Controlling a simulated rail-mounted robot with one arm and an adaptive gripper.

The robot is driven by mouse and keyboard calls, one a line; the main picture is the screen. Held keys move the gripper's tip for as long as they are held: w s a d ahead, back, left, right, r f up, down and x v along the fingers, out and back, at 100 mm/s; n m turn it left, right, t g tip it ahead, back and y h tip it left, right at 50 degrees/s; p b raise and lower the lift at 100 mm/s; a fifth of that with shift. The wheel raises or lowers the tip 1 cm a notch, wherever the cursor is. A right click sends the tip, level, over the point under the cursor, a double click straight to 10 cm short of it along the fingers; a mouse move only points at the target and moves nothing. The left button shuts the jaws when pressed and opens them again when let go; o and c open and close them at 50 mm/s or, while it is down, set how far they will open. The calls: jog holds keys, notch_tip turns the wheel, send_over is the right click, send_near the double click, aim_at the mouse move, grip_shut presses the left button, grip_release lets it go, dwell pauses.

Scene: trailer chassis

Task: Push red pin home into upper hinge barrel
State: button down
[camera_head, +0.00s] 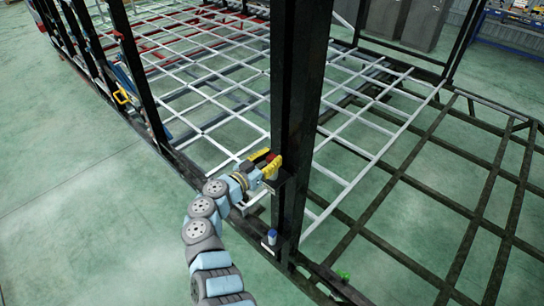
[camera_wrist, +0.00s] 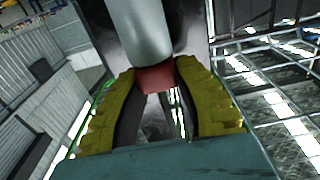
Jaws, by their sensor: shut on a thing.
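My gripper (camera_head: 267,163) has yellow fingers and is beside the dark upright post (camera_head: 303,85) in the head view. In the wrist view my gripper (camera_wrist: 156,78) is shut on the red pin (camera_wrist: 155,79), whose red end shows between the fingertips. A grey cylinder (camera_wrist: 146,30), which looks like the upper hinge barrel, lies directly beyond the red end and appears to meet it. How far the pin sits in the barrel is hidden. A bit of red also shows at the fingers in the head view.
A blue piece (camera_head: 271,237) sits lower on the post and a green piece (camera_head: 344,275) on the dark lower rail. White grid bars (camera_head: 350,150) spread behind the post. The green floor (camera_head: 80,220) at left is clear.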

jog(key=shift+f, duration=0.1)
jog(key=c, duration=0.8)
grip_release()
jog(key=shift+s+a, duration=0.1)
jog(key=shift+v, duration=5.85)
